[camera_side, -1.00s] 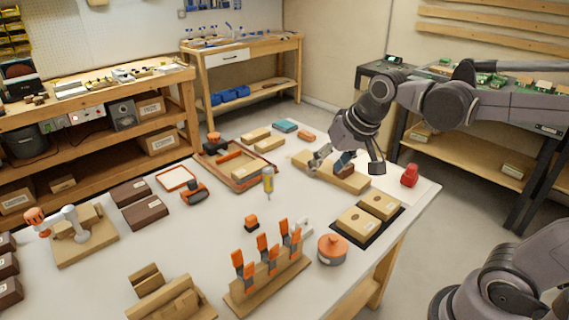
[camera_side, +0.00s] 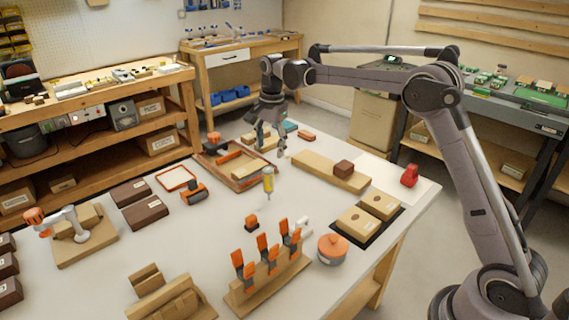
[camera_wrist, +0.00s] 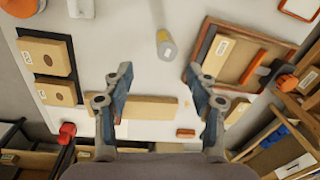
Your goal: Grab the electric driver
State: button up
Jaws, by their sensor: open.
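No tool is clearly recognizable as the electric driver. A small upright tool with a yellow body and grey end (camera_side: 268,180) stands on the white table and may be it; it shows in the wrist view (camera_wrist: 166,46) above the fingers. A black tool with an orange end (camera_side: 214,142) at the wooden tray is another candidate; it also shows in the wrist view (camera_wrist: 270,76). My gripper (camera_side: 270,152) is open and empty above the table, behind the yellow tool and right of the tray. Its two spread fingers (camera_wrist: 160,72) touch nothing that I can see.
The wooden tray (camera_side: 262,180) lies left of my gripper. An orange clamp rack (camera_side: 268,283) and orange round pot (camera_side: 332,249) stand in front.

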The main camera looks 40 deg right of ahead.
jog(key=m+g, duration=0.1)
jog(key=m, duration=0.1)
send_over(267, 169)
notch_tip(267, 169, down, 4)
jog(key=shift+d+f, duration=0.1)
jog(key=shift+f, duration=0.1)
notch_tip(267, 169, down, 5)
jog(key=shift+f, duration=0.1)
jog(key=shift+s+f, duration=0.15)
jog(key=shift+f, duration=2.7)
grip_shut()
